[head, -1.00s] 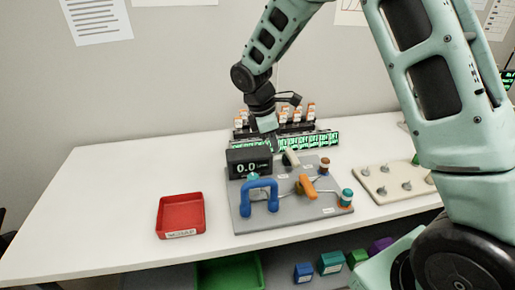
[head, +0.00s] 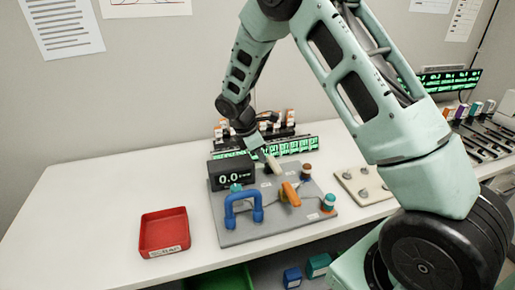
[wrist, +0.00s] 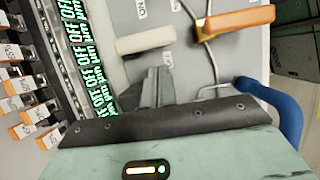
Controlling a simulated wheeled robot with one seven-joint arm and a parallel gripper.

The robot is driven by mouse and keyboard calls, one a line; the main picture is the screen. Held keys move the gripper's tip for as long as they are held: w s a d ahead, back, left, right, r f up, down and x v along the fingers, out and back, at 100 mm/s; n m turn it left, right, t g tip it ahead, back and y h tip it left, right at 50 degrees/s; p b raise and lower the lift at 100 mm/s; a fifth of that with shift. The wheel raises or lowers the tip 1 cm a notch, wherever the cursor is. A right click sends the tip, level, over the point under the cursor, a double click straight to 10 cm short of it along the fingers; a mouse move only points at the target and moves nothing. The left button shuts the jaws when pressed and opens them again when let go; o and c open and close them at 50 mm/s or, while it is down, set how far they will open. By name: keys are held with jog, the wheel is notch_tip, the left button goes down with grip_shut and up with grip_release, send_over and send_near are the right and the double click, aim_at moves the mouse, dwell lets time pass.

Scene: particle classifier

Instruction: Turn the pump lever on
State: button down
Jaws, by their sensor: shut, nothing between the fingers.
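A grey panel (head: 245,230) on the table carries a pale lever (head: 272,164), an orange lever (head: 290,193) and a blue handle (head: 244,207). I cannot tell for certain which is the pump lever. The panel's black display (head: 230,172) reads 0.0. My gripper (head: 262,156) is shut and empty, low over the back of the panel beside the pale lever. In the wrist view, my fingertips (wrist: 157,82) lie just below the pale lever (wrist: 145,40); contact is unclear. The orange lever (wrist: 234,21) is farther right.
A strip of green displays reading OFF (wrist: 85,50) runs close behind the panel, with orange-and-white pieces (wrist: 22,85) beyond. A red SCRAP tray (head: 164,232) sits left, a beige board (head: 362,185) right. The table's left is clear.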

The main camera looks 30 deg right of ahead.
send_over(266, 183)
notch_tip(266, 183, down, 5)
jog(key=shift+w+r+p, duration=0.15)
jog(key=shift+r+p, duration=0.05)
jog(key=shift+p, duration=0.1)
